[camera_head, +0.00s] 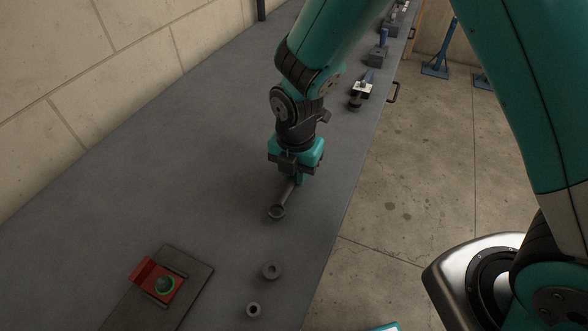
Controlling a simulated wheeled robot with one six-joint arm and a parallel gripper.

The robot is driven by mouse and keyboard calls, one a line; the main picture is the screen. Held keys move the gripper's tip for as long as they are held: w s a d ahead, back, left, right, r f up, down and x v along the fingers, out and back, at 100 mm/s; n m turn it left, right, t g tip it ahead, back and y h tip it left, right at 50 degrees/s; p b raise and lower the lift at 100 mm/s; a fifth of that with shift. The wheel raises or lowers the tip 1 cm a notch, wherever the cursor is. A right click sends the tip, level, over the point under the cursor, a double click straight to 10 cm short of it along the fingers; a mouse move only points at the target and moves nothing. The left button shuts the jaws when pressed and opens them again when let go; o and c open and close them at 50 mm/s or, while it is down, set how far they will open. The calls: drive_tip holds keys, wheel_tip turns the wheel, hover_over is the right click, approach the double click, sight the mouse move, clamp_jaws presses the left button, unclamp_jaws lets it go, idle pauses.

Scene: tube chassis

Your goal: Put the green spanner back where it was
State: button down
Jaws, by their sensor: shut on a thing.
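My gripper (296,178) points down over the grey workbench and is shut on a spanner (285,199). The spanner's visible part looks dark grey rather than green. Its ring end (277,212) sticks out toward the lower left, close to the bench top. I cannot tell whether it touches the bench. The other end is hidden by the gripper.
The grey bench (160,180) is clear left of the gripper. A red fixture (145,272) with a green ring (165,285) sits on a dark plate (190,265). Two grey rings (271,271) (254,310) lie nearby. Blue-handled tools (378,52) stand along the far edge.

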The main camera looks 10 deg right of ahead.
drive_tip(key=shift+f, duration=0.4)
drive_tip(key=c, duration=0.9)
unclamp_jaws()
drive_tip(key=shift+c, duration=0.2)
drive_tip(key=shift+r, duration=0.1)
